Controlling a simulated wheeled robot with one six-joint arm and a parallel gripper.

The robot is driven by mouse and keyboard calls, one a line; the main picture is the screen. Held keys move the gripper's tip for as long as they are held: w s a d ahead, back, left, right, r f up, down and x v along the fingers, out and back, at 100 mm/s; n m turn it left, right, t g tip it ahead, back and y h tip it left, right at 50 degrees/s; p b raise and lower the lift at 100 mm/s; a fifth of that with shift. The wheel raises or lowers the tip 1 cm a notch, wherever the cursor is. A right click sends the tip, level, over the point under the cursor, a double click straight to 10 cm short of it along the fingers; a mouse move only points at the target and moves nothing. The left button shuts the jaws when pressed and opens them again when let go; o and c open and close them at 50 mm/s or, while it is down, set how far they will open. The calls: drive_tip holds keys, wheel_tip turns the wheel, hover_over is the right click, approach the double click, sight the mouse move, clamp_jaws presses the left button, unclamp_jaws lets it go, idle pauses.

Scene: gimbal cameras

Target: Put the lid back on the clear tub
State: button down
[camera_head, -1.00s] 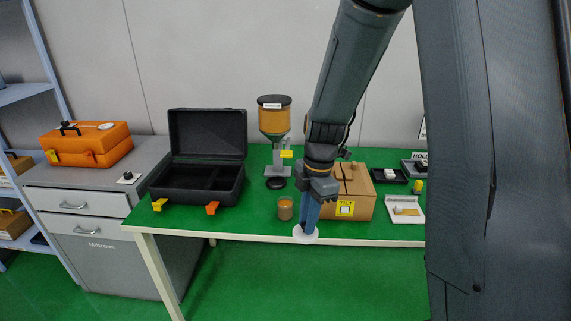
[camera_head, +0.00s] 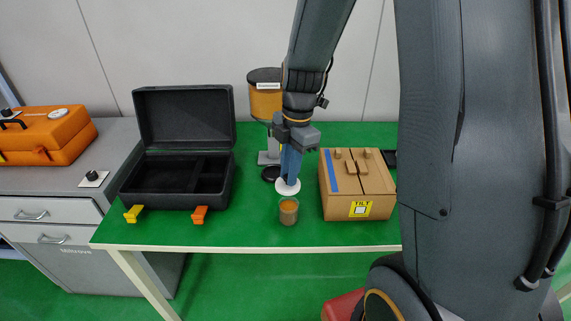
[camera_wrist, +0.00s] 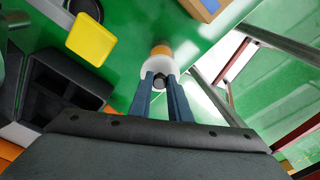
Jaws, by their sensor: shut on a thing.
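The clear tub (camera_head: 288,213), with orange-brown contents, stands upright and uncovered near the front edge of the green table. My gripper (camera_head: 289,178) is shut on the white round lid (camera_head: 287,189) and holds it by its dark knob. In the head view the lid shows just above the tub, apart from its rim. In the wrist view my gripper (camera_wrist: 160,84) holds the lid (camera_wrist: 160,67) in front of the tub (camera_wrist: 161,50), hiding most of it.
A brown box with a yellow TILT label (camera_head: 360,208) stands close to the right of the tub. An open black case (camera_head: 176,181) with yellow and orange latches lies to the left. Behind is an orange hopper dispenser (camera_head: 265,100). The green table (camera_head: 253,225) is bare between case and tub.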

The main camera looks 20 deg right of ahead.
sight(290, 189)
drive_tip(key=shift+f+b, duration=2.2)
drive_tip(key=shift+f, duration=0.95)
drive_tip(key=shift+d+f, duration=0.15)
drive_tip(key=c, duration=1.6)
unclamp_jaws()
drive_tip(key=shift+o, duration=0.6)
drive_tip(key=o, duration=0.4)
